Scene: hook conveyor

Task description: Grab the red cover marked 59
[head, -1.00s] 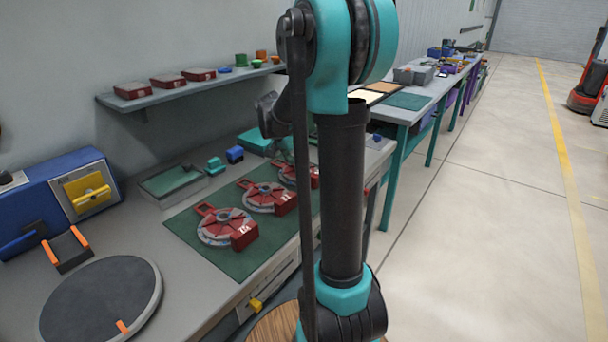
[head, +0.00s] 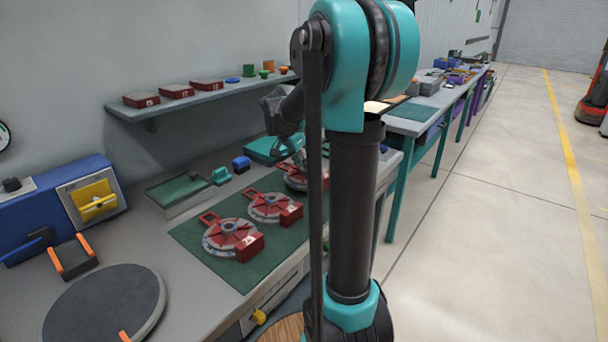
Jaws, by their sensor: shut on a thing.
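Three round grey discs with red parts lie in a row on the green mat (head: 197,240): a near one (head: 232,237), a middle one (head: 273,208) and a far one (head: 302,180). The near and middle ones each have a red block with a white label; I cannot read 59 on any. My gripper (head: 294,158) points down at the far one and is shut on a red part there. My arm hides part of this disc, and its label does not show. Three flat red boxes, including the nearest (head: 141,99), sit on the wall shelf, their labels too small to read.
The wall shelf (head: 215,88) overhangs the back of the bench. A teal case (head: 270,150), a blue block (head: 241,164) and a green-topped tray (head: 180,190) stand behind the mat. A blue machine (head: 50,205) and round turntable (head: 105,305) are at left.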

